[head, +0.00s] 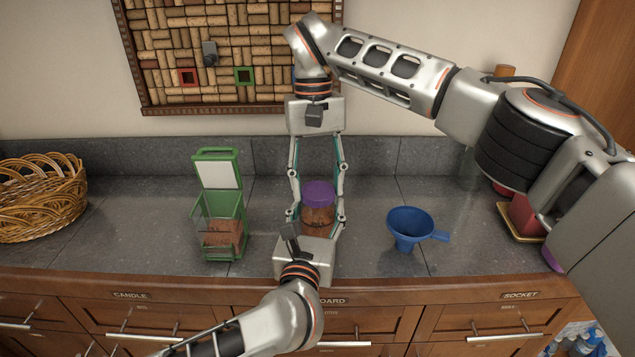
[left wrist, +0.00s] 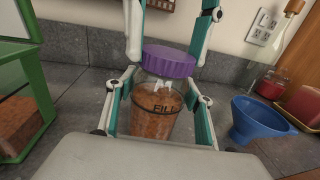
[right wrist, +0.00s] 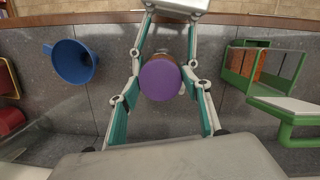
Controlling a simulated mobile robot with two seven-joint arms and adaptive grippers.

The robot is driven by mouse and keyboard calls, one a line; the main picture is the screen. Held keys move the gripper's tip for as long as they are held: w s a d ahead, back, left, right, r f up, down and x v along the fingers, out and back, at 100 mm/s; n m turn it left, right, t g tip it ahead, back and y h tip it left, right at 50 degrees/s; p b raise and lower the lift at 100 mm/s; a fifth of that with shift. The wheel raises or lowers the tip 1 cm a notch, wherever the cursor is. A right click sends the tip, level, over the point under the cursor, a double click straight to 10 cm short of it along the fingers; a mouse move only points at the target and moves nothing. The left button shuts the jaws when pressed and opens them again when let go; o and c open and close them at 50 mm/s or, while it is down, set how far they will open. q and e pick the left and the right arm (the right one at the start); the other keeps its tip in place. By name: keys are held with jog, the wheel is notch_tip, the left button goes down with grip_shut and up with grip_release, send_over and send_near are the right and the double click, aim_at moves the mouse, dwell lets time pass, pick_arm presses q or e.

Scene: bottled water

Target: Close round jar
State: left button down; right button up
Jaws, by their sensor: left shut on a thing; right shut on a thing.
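The round jar (head: 318,219) is clear, part filled with brown contents, and stands upright on the counter. It carries the word FILL in the left wrist view (left wrist: 155,118). Its purple lid (head: 318,192) sits on or at its mouth; I cannot tell whether it is fully seated. My left gripper (head: 317,217) comes from the front and is shut around the jar body. My right gripper (head: 318,188) reaches from behind and above and is shut on the lid. In the right wrist view the lid (right wrist: 160,80) hides most of the jar.
A green-framed container (head: 222,215) with brown contents and an upright lid stands left of the jar. A blue funnel (head: 410,227) is to the right. A wicker basket (head: 40,200) is far left, and a red container (head: 524,213) is far right. Counter between these is bare.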

jog(key=shift+m, duration=0.4)
jog(key=o, duration=0.8)
jog(key=shift+r, duration=2.25)
jog(key=shift+c, duration=0.6)
